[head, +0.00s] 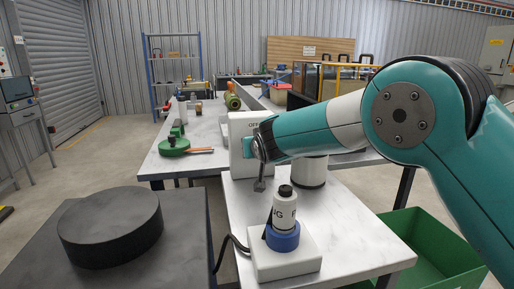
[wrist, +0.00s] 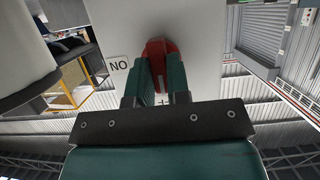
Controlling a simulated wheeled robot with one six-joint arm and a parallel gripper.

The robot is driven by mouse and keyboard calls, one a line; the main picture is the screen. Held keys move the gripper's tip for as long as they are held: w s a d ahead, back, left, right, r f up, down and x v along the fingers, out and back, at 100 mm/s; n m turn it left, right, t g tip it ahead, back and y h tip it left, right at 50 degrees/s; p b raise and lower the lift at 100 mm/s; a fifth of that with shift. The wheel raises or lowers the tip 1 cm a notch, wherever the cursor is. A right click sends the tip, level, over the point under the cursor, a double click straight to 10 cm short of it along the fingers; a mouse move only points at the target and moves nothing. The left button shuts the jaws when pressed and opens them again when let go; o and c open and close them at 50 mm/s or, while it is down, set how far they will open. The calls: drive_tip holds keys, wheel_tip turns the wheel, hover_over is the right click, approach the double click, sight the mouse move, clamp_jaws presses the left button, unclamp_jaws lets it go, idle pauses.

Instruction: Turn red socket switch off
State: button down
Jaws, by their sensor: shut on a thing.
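The red switch (wrist: 160,46) sticks out from a pale panel in the wrist view. My gripper (wrist: 162,72) has its two green fingers on either side of it, shut on it. An ON label (wrist: 118,66), upside down in this view, is on the panel left of the fingers. In the head view a white box (head: 239,131) with an OFF label (head: 252,124) near its top stands on the bench. My arm covers part of this box, and the red switch and the fingertips cannot be made out there.
A white cylinder (head: 311,172) stands behind. A round black disc (head: 111,228) is at left, a green bin (head: 440,245) at right.

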drive_tip(key=shift+f, duration=0.15)
drive_tip(key=c, duration=1.1)
unclamp_jaws()
drive_tip(key=shift+s, duration=0.1)
drive_tip(key=b+v, duration=0.1)
drive_tip(key=v, duration=1.1)
